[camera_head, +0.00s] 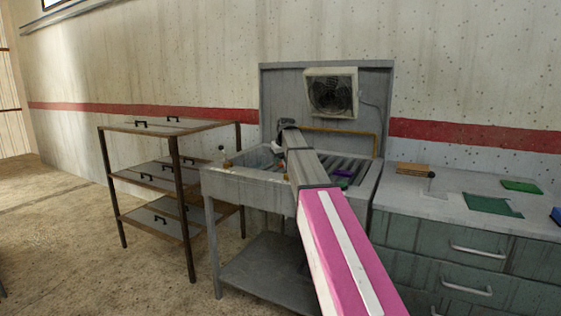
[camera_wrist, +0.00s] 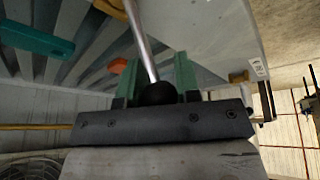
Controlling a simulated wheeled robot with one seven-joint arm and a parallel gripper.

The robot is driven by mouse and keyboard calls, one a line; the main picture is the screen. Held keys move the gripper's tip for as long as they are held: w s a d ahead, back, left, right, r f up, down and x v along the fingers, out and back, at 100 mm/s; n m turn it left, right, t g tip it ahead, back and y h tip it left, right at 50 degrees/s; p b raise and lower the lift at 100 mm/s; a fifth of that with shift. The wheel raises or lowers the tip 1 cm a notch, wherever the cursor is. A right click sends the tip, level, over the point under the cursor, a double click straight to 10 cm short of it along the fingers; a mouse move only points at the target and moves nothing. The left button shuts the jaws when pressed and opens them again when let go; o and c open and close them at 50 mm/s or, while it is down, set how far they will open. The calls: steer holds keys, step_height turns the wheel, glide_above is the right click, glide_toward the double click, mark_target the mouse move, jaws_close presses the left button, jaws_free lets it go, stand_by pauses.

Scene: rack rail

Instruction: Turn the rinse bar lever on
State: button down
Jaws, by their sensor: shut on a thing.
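The lever (camera_wrist: 146,45) is a thin metal rod with a dark ball knob (camera_wrist: 160,93) at its end. My gripper (camera_wrist: 157,84) has its green fingers shut around the knob in the wrist view. The rod runs from the knob to the top of that view, where its far end is out of frame. In the head view my gripper (camera_head: 285,124) is over the back of the grey sink (camera_head: 262,188), near the brass-coloured rinse bar (camera_head: 345,133). My arm hides the lever there, and its on or off position cannot be told.
Teal (camera_wrist: 35,40) and orange (camera_wrist: 126,67) items lie on the sink's ribbed bed. A wall fan (camera_head: 331,93) is mounted on the back panel. A rack (camera_head: 180,180) stands left, and a drawer counter (camera_head: 455,215) stands right.

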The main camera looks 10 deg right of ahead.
steer(key=shift+s+d+r, duration=0.1)
steer(key=shift+s, duration=0.05)
steer(key=shift+s+d+r+m+t+y, duration=0.3)
steer(key=shift+s+d+t+y, duration=0.35)
steer(key=shift+y, duration=0.45)
steer(key=shift+s+d+r+t+y, duration=0.2)
steer(key=shift+s+d+t+y, duration=0.25)
steer(key=shift+d+t+y, duration=0.4)
steer(key=t+y, duration=0.1)
steer(key=s+d+t+y, duration=0.1)
steer(key=shift+s+d+m+y, duration=0.1)
steer(key=shift+d+m+y, duration=0.2)
steer(key=shift+m+y, duration=0.1)
steer(key=shift+s+d+f, duration=0.1)
steer(key=shift+d, duration=0.1)
steer(key=shift+s+d, duration=0.15)
steer(key=shift+d, duration=0.1)
steer(key=c, duration=0.8)
jaws_free()
